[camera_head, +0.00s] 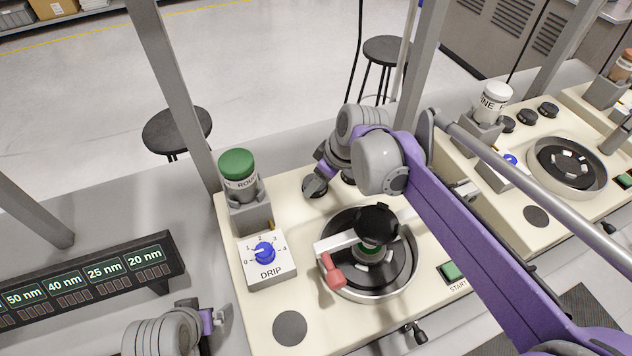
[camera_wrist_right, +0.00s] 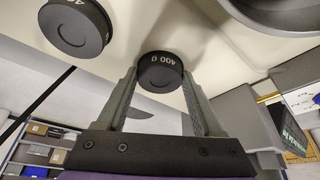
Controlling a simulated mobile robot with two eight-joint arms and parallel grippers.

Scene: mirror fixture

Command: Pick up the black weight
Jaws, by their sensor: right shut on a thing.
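The black weight (camera_wrist_right: 160,72), marked 400 g, is between the two fingertips of my right gripper (camera_wrist_right: 158,78) in the right wrist view. The fingers are shut on its sides. In the head view my right gripper (camera_head: 319,180) is behind the polishing bowl, at a black weight (camera_head: 315,189) by the back edge of the cream machine. I cannot tell whether the weight is lifted off the surface. A second black weight (camera_wrist_right: 75,25) is at the upper left of the wrist view. My left gripper (camera_head: 215,317) is low at the left, apart from the machine, its fingers unclear.
The polishing bowl (camera_head: 409,268) has a white arm with a red handle (camera_head: 332,272) and a black-topped holder over it. A green-capped bottle (camera_head: 238,170) and the DRIP dial (camera_head: 265,254) stand to its left. A grey post (camera_head: 180,95) rises behind the machine.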

